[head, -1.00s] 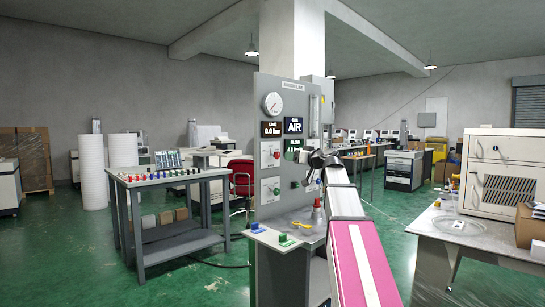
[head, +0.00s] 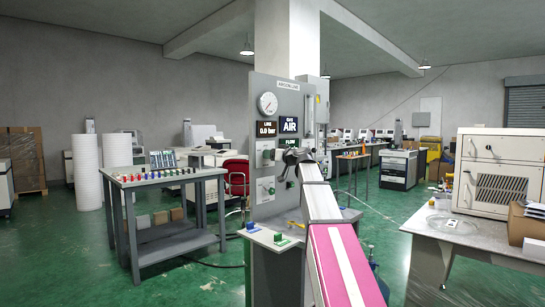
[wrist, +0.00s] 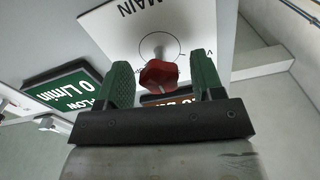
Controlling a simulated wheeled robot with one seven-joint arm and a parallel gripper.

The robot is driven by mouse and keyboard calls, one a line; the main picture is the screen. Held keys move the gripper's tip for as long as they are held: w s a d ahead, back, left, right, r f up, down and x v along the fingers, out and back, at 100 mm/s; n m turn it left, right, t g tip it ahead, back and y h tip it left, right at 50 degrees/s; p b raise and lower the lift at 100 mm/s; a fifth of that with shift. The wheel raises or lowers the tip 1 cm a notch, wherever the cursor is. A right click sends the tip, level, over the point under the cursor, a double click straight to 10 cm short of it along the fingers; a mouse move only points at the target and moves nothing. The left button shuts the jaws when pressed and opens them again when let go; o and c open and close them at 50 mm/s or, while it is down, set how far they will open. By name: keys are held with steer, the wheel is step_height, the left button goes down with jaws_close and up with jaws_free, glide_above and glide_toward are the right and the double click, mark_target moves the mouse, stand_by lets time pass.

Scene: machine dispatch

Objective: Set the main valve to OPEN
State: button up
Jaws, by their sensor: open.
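The main valve is a red knob (wrist: 158,74) on a white plate marked MAIN (wrist: 128,18) in the wrist view. The plate has a thin dial ring around the knob, and its other lettering is cut off. My gripper (wrist: 162,72) is open, with its two green fingers on either side of the knob in the picture. I cannot tell whether they touch it. In the head view my gripper (head: 292,157) is in front of the grey panel (head: 262,218), and I cannot make out the main valve there. The knob's exact setting is unclear.
A round gauge (head: 267,103) and a LINE display (head: 267,129) reading 0.0 bar are on the panel. A green flow display (wrist: 66,88) reads 0 L/min in the wrist view. A shelf with green and blue blocks (head: 282,243) juts out below. A workbench (head: 168,180) stands left.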

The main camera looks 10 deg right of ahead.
steer(key=c, duration=0.9)
steer(key=shift+m, duration=0.4)
steer(key=m, duration=0.5)
steer(key=shift+m, duration=0.4)
steer(key=m, duration=0.5)
steer(key=shift+d+m, duration=0.1)
steer(key=shift+m, duration=0.2)
steer(key=o, duration=0.9)
